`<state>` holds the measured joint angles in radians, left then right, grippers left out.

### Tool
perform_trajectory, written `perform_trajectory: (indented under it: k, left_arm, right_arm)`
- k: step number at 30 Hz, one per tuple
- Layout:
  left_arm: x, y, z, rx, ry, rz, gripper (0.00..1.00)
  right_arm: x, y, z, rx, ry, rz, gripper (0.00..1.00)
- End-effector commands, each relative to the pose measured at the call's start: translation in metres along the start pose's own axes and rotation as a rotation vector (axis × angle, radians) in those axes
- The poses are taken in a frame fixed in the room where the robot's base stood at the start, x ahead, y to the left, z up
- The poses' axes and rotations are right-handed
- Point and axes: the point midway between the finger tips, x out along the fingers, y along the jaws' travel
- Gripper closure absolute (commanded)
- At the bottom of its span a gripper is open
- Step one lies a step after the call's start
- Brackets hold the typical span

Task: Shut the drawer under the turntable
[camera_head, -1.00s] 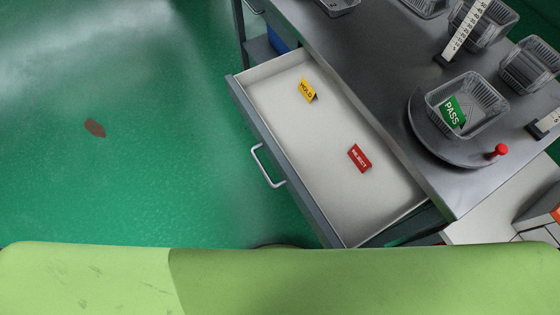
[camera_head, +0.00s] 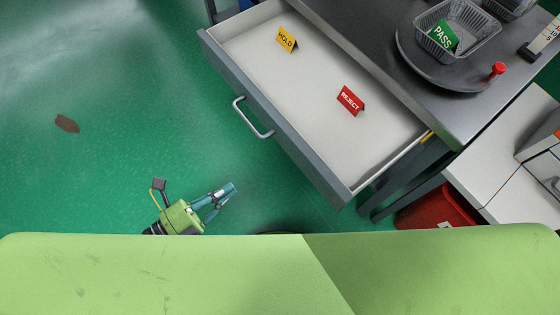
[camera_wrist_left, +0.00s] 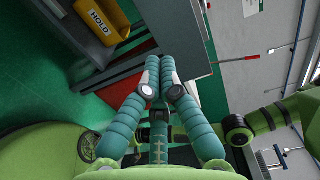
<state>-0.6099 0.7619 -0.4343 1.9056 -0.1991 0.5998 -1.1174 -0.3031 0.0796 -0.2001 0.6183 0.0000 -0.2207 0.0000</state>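The drawer (camera_head: 318,98) under the turntable stands pulled out from the grey bench, its pale inside bare but for two cards. Its grey front (camera_head: 280,130) faces lower left and carries a white bar handle (camera_head: 252,118). The round grey turntable (camera_head: 425,68) sits on the bench top with a red knob (camera_head: 497,69). My left gripper (camera_head: 232,188) is below and left of the handle, apart from the drawer. In the left wrist view its teal fingers (camera_wrist_left: 163,82) meet at the tips, with nothing seen between them. My right gripper is not in view.
A yellow HOLD card (camera_head: 287,40) and a red REJECT card (camera_head: 350,100) stand in the drawer. A clear basket (camera_head: 480,42) with a green PASS card (camera_head: 442,38) is on the turntable. A red bin (camera_head: 437,207) is below the bench.

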Motion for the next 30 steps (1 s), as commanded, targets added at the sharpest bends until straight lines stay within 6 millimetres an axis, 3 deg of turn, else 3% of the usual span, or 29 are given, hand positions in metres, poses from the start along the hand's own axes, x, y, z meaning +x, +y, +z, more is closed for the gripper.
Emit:
perform_trajectory:
  k: [5,21,30]
  left_arm:
    - [0.014,-0.007,-0.003,0.017,0.013,-0.018,1.0]
    - [0.119,-0.009,-0.003,0.013,0.01,-0.015,1.0]
    - [0.141,-0.007,-0.004,0.013,0.01,-0.012,1.0]
  right_arm:
    - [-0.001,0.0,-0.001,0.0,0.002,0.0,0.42]
    - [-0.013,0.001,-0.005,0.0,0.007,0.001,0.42]
    - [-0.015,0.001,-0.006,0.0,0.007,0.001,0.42]
